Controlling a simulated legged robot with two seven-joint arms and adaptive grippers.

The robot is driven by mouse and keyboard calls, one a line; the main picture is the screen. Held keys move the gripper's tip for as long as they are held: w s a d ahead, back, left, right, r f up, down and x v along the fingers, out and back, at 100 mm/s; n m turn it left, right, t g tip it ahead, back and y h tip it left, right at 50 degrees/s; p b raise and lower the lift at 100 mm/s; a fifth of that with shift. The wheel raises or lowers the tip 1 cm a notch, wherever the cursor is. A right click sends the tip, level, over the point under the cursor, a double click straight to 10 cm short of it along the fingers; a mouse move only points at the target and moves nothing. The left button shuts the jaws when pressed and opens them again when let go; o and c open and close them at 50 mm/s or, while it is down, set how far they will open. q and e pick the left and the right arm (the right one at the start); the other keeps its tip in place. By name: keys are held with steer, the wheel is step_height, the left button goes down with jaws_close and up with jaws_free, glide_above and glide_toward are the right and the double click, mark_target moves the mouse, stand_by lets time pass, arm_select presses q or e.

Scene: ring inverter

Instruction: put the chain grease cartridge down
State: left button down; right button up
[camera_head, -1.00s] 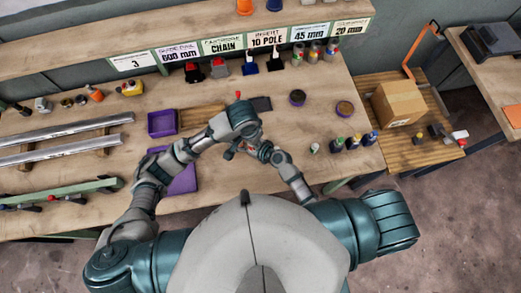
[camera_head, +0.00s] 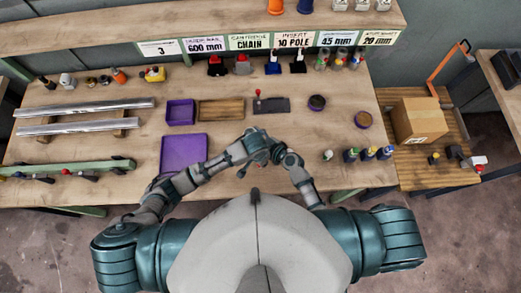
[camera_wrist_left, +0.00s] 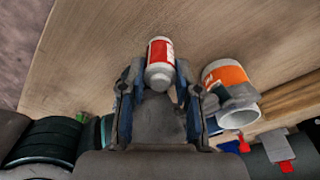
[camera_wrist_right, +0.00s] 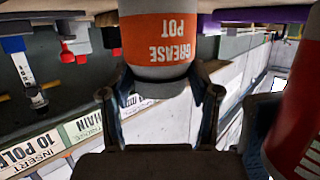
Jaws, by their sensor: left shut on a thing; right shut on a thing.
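The chain grease cartridge (camera_wrist_left: 160,62), a white cylinder with a red label, is between the fingers of my left gripper (camera_wrist_left: 160,80), which is shut on it. It also shows large at the right edge of the right wrist view (camera_wrist_right: 298,125). My right gripper (camera_wrist_right: 160,92) is shut on a grease pot (camera_wrist_right: 160,38) with an orange label; the pot also shows beside the cartridge in the left wrist view (camera_wrist_left: 226,74). In the head view both grippers are close together near the bench's front edge, and my arms mostly hide what they hold.
The wooden bench (camera_head: 350,108) has a large purple tray (camera_head: 184,153), a small purple bin (camera_head: 181,112), a wooden board (camera_head: 221,110) and a dark plate with a red-topped pin (camera_head: 272,105). Small bottles (camera_head: 368,153) stand at the front right. Metal rails (camera_head: 85,108) lie left.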

arm_select(q)
steer(key=shift+f, duration=0.95)
steer(key=shift+f, duration=0.15)
steer(key=c, duration=0.8)
jaws_free()
